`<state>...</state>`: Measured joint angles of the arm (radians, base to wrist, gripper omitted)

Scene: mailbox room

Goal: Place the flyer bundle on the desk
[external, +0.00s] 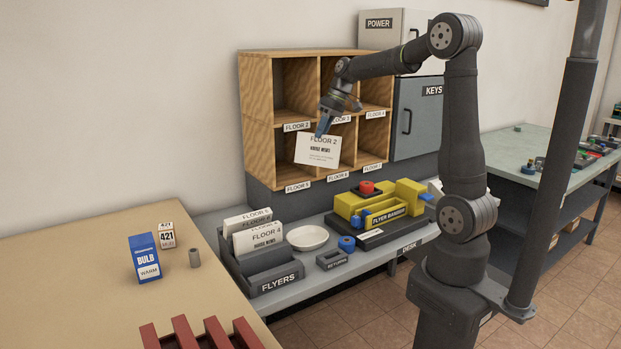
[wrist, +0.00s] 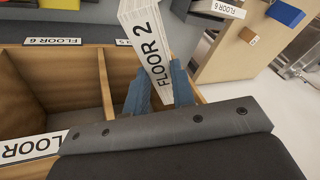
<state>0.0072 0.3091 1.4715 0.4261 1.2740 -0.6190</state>
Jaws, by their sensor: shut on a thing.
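A white flyer bundle (external: 317,151) printed "FLOOR 2" and "HOUSE NEWS" hangs slightly tilted from my gripper (external: 325,124), in front of the wooden pigeonholes. My gripper's blue fingers are shut on its top edge. In the wrist view the bundle (wrist: 148,45) shows edge on between the fingers (wrist: 160,85), with "FLOOR 2" along its top. The grey desk (external: 290,297), labelled "DESK" at its front edge, lies below; the bundle is in the air well above it.
Wooden pigeonholes (external: 258,110) stand behind the bundle. Bare desk shows between these and along the front edge.

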